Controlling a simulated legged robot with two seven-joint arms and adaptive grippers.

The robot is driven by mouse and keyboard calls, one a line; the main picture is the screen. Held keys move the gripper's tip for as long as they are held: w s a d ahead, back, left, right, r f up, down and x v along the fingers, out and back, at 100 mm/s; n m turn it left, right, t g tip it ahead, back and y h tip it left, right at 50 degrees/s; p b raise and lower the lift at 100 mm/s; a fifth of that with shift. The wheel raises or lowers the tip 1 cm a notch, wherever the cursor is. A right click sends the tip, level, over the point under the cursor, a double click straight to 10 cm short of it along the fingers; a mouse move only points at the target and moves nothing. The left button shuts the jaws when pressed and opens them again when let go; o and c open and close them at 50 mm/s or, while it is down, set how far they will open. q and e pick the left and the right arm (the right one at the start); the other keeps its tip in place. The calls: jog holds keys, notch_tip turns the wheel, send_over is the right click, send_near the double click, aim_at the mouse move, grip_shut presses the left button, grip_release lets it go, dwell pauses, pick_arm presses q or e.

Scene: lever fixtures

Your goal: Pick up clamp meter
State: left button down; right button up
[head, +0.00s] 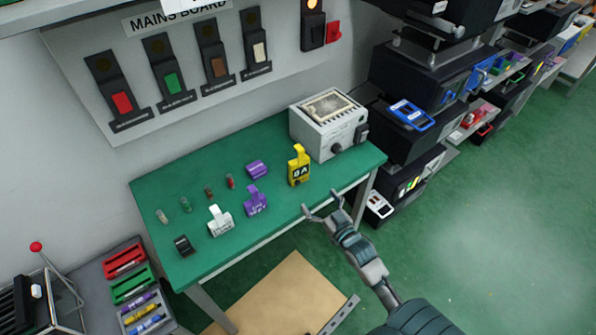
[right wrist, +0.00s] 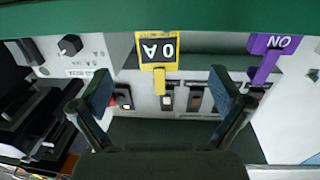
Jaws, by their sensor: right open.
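The yellow clamp meter (head: 299,167), with a black face marked "0A", stands upright on the green table near its front right part. It also shows upside down in the right wrist view (right wrist: 158,47), between the two fingers. My right gripper (head: 322,205) is open and empty just off the table's front edge, to the lower right of the meter and apart from it. Its spread fingers also show in the right wrist view (right wrist: 161,80). My left gripper is in neither view.
A grey box with a dial (head: 333,133) stands behind and right of the meter. Purple tagged pieces (head: 255,201), a white one (head: 220,220) and small cylinders lie to its left on the green table (head: 287,131). Dark equipment shelves (head: 405,140) stand at right.

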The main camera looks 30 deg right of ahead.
aim_at(301, 176)
jog(key=w, duration=0.5)
jog(key=shift+w+d, duration=0.1)
jog(key=shift+w+d+f, duration=0.1)
jog(key=shift+w, duration=0.35)
jog(key=w+b, duration=0.1)
jog(key=w, duration=0.3)
jog(key=shift+w, duration=0.5)
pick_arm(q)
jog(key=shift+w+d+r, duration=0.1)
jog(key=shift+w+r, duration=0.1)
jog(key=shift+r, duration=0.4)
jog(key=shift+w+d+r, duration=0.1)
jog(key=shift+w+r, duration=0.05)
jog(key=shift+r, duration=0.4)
pick_arm(e)
jog(key=c, duration=1.5)
